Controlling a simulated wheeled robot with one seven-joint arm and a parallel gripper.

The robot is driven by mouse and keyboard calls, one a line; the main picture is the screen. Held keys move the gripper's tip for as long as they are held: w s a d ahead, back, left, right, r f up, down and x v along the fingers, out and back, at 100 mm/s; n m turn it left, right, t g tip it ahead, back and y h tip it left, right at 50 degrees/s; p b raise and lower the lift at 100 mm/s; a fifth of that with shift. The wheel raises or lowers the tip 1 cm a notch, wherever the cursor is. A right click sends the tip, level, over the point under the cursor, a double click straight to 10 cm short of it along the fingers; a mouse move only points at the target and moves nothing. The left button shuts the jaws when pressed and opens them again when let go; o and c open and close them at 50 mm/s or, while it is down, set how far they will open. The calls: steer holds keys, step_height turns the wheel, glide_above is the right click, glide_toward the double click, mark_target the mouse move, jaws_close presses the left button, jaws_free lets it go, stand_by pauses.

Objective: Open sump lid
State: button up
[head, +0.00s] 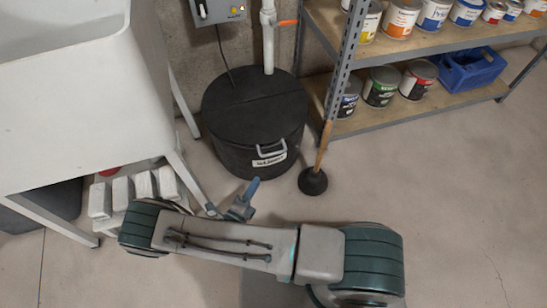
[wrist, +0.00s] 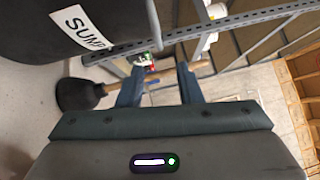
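The sump lid (head: 255,97) is a black round cover, lying closed on the black sump drum (head: 245,145) against the back wall in the head view. A grey handle (head: 270,153) shows at its front edge, above a white label. In the wrist view the drum's dark side and its "SUMP" label (wrist: 80,27) are at upper left. My gripper (head: 245,195) is in front of the drum, low and apart from the handle. In the wrist view its two blue fingers (wrist: 160,85) stand apart with nothing between them; the gripper is open.
A plunger (head: 314,180) stands right of the drum, close to it. A metal shelf (head: 420,45) with paint cans and a blue crate (head: 470,70) is at right. A white sink (head: 75,90) stands at left. A pipe (head: 268,40) rises behind the lid. Floor at right is clear.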

mark_target(273, 153)
steer(key=b+x, duration=0.3)
steer(key=x, duration=1)
steer(key=shift+w+d+b, duration=0.15)
steer(key=shift+w+b, duration=0.15)
steer(key=shift+w, duration=0.05)
steer(key=shift+c, duration=0.3)
jaws_close()
